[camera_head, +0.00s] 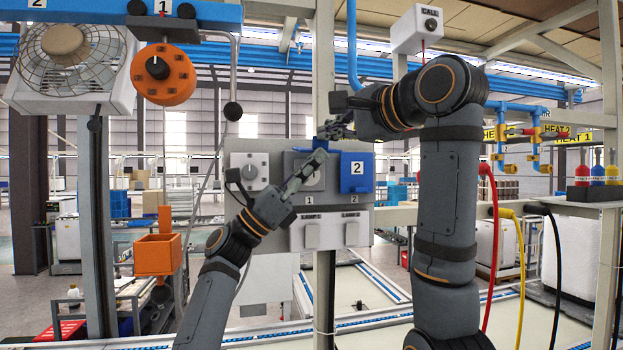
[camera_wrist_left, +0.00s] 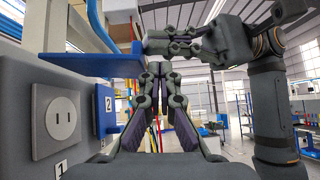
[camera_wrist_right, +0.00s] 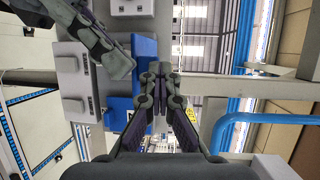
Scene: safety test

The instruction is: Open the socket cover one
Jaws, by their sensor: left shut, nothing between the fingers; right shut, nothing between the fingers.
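The grey panel (camera_head: 278,165) carries socket one, whose plate with two slots (camera_wrist_left: 60,116) shows bare in the left wrist view. A blue flap (camera_wrist_left: 85,65) sticks out flat above it, appearing as cover one raised. Blue cover two (camera_head: 357,173), marked 2, hangs down over the socket to the right. My left gripper (camera_head: 318,158) is shut and empty in front of socket one; its tips (camera_wrist_left: 160,70) are near the flap's outer edge. My right gripper (camera_head: 324,133) is shut and empty above; its tips (camera_wrist_left: 150,45) are close to the flap. Contact is unclear.
A grey rotary switch (camera_head: 250,171) is left of the sockets. An orange control (camera_head: 164,74) hangs at upper left. A post (camera_head: 324,60) rises behind the panel. My two arms are close together.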

